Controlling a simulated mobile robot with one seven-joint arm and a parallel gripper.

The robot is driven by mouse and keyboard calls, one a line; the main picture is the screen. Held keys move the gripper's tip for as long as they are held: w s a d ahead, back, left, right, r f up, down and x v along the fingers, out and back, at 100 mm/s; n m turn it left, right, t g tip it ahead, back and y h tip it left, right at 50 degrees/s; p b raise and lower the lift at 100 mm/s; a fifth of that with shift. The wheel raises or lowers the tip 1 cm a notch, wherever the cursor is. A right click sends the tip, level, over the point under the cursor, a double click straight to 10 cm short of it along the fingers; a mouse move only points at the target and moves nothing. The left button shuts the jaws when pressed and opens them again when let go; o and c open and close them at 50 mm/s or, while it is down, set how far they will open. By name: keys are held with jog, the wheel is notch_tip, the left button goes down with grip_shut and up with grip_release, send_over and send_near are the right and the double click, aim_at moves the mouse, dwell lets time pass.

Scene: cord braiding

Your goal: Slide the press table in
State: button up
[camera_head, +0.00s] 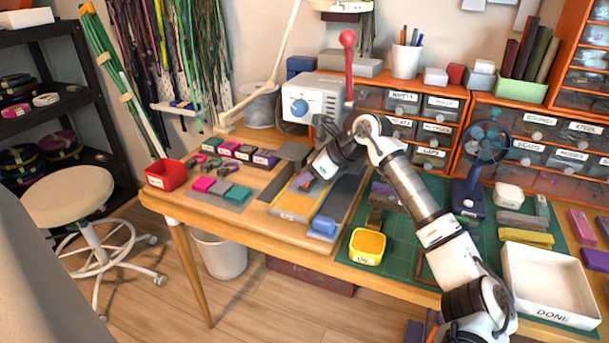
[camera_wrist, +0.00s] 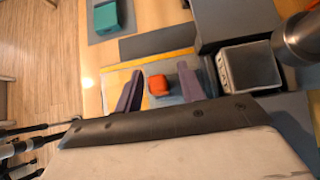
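The press (camera_head: 316,103) is a white machine with a blue dial and a red-knobbed lever at the back of the table. In front of it lies a grey plate with yellow edges (camera_head: 290,208), apparently the press table, extending toward the table's front edge. My gripper (camera_head: 308,183) is low over this plate. In the wrist view my gripper (camera_wrist: 159,88) is open, its two fingers apart. A small orange-red block (camera_wrist: 158,85) shows between the fingers, with gaps on both sides. The arm hides part of the plate and the press's lower front.
A blue block (camera_head: 322,227) lies right of the plate, on a grey strip. Coloured blocks lie on a grey mat (camera_head: 218,193) to the left, near a red bin (camera_head: 166,174). A yellow bin (camera_head: 367,246), fan (camera_head: 484,160) and white DONE tray (camera_head: 552,313) stand right.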

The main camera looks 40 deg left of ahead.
jog(key=v, duration=1.4)
jog(key=shift+a, duration=0.1)
